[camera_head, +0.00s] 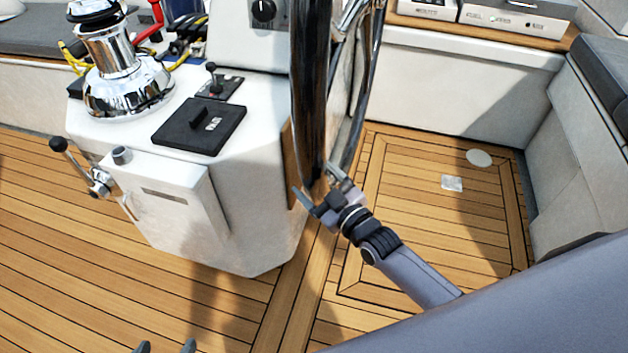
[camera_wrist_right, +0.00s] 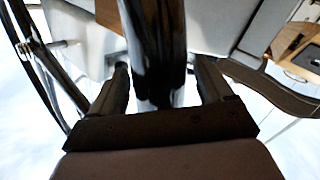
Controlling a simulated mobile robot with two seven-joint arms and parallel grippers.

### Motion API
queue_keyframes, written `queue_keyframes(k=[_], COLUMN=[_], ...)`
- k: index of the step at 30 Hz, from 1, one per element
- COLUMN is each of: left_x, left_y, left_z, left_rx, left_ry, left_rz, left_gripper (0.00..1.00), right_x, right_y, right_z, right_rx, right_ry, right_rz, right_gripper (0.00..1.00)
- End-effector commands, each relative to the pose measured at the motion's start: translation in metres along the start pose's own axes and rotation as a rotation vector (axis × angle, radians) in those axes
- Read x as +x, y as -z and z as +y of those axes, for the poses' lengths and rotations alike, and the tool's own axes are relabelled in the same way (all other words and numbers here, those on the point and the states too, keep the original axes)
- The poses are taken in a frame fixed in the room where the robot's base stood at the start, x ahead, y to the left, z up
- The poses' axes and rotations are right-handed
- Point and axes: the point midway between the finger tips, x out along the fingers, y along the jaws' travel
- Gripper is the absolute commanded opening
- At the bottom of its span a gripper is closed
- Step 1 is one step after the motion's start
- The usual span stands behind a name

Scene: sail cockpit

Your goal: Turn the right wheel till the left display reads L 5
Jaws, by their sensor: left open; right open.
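The wheel shows as a thick, glossy dark rim (camera_head: 308,90) running down the upper middle of the head view. More of its rim and spokes shows behind. My right gripper (camera_head: 319,186) is at the low end of the rim, one finger on each side. In the right wrist view the rim (camera_wrist_right: 158,50) runs between the two open fingers (camera_wrist_right: 158,88); I cannot tell whether they touch it. My left gripper (camera_head: 166,347) shows only as two parted, empty fingertips at the bottom edge, away from the wheel. No display reading L can be made out.
A white console (camera_head: 205,175) stands left of the wheel, with a chrome winch (camera_head: 125,80), a black panel (camera_head: 199,126) and a lever (camera_head: 75,160). A dial box (camera_head: 245,40) is behind. Teak floor (camera_head: 450,215) is clear to the right, before the white bench side (camera_head: 460,85).

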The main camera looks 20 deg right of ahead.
Motion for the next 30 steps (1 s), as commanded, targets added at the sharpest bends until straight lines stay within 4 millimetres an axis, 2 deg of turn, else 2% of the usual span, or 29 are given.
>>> queue_keyframes(k=[4, 12, 13, 19, 20, 23, 30], left_x=[0.001, 0.002, 0.002, 0.002, 0.002, 0.004, 0.021], left_y=[-0.002, -0.002, -0.002, -0.001, -0.001, -0.004, -0.025], left_z=[-0.001, 0.000, 0.000, 0.001, 0.001, 0.001, 0.003], left_rx=[0.000, -0.003, -0.004, -0.010, -0.011, -0.011, -0.001], left_ry=[0.001, 0.002, 0.002, 0.002, 0.002, 0.002, -0.005], left_rz=[0.001, 0.001, 0.001, 0.002, 0.002, 0.001, 0.001], left_gripper=[0.80, 0.80, 0.80, 0.80, 0.80, 0.80, 0.80], right_x=[0.009, 0.010, 0.010, 0.010, 0.010, 0.010, 0.015], right_y=[0.000, 0.000, 0.000, 0.000, 0.000, -0.003, -0.030], right_z=[0.000, 0.000, 0.000, -0.001, -0.001, -0.002, -0.006], right_rx=[0.001, 0.001, 0.001, 0.001, 0.001, -0.002, -0.033], right_ry=[0.000, 0.000, 0.000, 0.001, 0.002, 0.002, -0.006], right_rz=[0.000, -0.001, -0.001, -0.001, -0.001, 0.000, 0.019], right_gripper=[0.80, 0.80, 0.77, 0.11, 0.09, 0.09, 0.09])
